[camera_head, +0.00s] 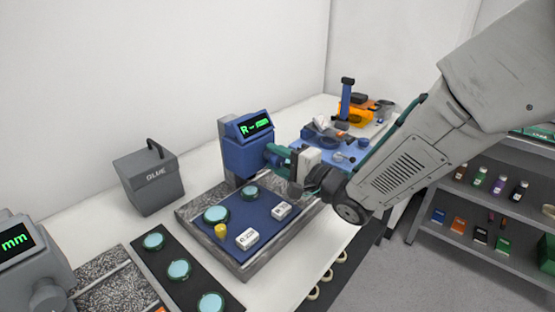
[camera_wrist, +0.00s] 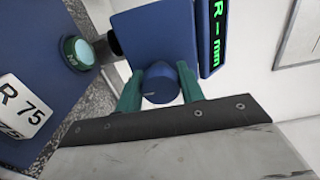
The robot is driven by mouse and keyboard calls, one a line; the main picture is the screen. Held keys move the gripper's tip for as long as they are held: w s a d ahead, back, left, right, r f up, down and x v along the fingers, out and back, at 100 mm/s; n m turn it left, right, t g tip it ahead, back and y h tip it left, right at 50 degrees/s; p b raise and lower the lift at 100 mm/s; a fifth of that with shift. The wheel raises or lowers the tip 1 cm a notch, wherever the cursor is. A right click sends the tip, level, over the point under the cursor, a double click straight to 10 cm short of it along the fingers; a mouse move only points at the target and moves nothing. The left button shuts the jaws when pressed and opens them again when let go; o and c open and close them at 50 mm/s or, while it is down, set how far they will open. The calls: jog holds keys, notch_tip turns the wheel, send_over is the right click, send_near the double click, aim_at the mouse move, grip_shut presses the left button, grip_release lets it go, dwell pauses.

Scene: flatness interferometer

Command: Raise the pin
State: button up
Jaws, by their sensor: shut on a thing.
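A blue instrument (camera_head: 248,150) with a green-lit display stands at the back of a blue plate (camera_head: 262,210). In the wrist view its housing (camera_wrist: 155,38) carries a round dark blue knob (camera_wrist: 160,88). My gripper (camera_head: 277,155) has its green fingers on either side of this knob, shut on it; they also show in the wrist view (camera_wrist: 160,78). A short black cylinder (camera_wrist: 107,46) sticks out of the housing towards a green-rimmed disc (camera_wrist: 76,52); I cannot tell surely whether it is the pin. The knob is mostly hidden in the head view.
Blocks marked R 75 (camera_wrist: 22,107) and another label (camera_head: 247,238), a yellow peg (camera_head: 221,230) and pale discs (camera_head: 216,214) stand on the plate. A grey box (camera_head: 148,180) is at left. A blue tray (camera_head: 345,150) with tools lies behind my arm.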

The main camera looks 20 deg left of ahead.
jog(key=o, duration=1)
jog(key=shift+d, duration=0.1)
jog(key=v, duration=0.7)
jog(key=shift+s+d, duration=0.15)
jog(key=shift+d, duration=0.15)
